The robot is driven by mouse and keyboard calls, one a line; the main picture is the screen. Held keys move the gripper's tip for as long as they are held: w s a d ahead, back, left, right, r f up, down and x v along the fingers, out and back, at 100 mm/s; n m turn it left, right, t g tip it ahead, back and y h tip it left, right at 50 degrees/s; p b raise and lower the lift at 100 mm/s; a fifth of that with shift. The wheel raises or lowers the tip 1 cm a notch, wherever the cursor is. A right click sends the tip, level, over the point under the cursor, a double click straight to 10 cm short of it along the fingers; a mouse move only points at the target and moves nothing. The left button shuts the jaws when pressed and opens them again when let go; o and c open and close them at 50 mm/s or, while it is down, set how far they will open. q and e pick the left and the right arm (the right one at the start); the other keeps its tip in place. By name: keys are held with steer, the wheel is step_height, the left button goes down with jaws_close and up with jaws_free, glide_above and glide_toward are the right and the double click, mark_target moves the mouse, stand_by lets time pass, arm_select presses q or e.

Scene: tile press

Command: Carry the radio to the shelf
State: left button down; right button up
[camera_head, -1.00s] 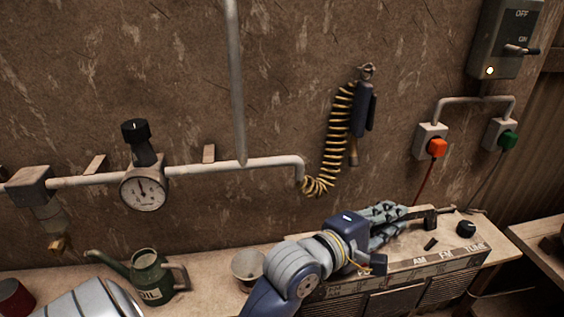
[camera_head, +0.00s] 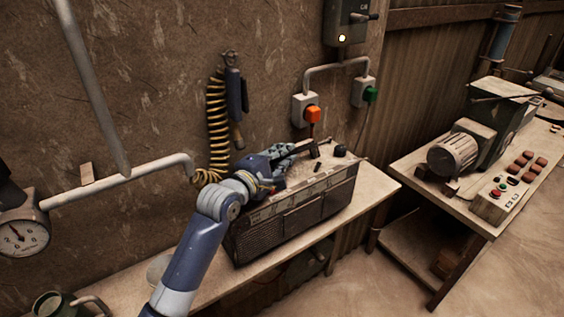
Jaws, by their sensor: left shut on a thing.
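The radio (camera_head: 290,215) is a worn, boxy set with a dark grille front, a light band with lettering and a dark knob on top. It appears to rest on the narrow wooden bench (camera_head: 372,187) along the wall, below the sockets. My left gripper (camera_head: 288,152) is shut on the radio's handle at the top, with the arm reaching in from the lower left. The fingers and part of the handle overlap, so the exact grip is hard to see. My right gripper is out of view. I cannot tell which surface is the shelf.
A worktable (camera_head: 455,212) with a motor-driven machine (camera_head: 476,140) and a button panel (camera_head: 507,190) stands at right, across a gap. A coiled yellow hose (camera_head: 217,125) and a pipe (camera_head: 120,180) are on the wall. A green can (camera_head: 55,306) is at lower left.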

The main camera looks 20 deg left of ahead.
arm_select(q)
steer(key=shift+w+a+r, duration=0.15)
steer(key=shift+w, duration=0.35)
steer(key=shift+w+a+r, duration=0.1)
steer(key=shift+w+a, duration=0.05)
steer(key=shift+w, duration=0.3)
step_height(320, 180, down, 2)
steer(key=shift+f+p, duration=0.2)
steer(key=shift+p, duration=0.4)
steer(key=shift+f, duration=0.5)
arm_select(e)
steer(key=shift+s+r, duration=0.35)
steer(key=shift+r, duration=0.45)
arm_select(q)
steer(key=c, duration=1.7)
jaws_free()
steer(key=shift+s+f, duration=0.1)
steer(key=shift+f, duration=0.3)
steer(key=shift+o, duration=0.6)
steer(key=shift+s+d+r, duration=0.1)
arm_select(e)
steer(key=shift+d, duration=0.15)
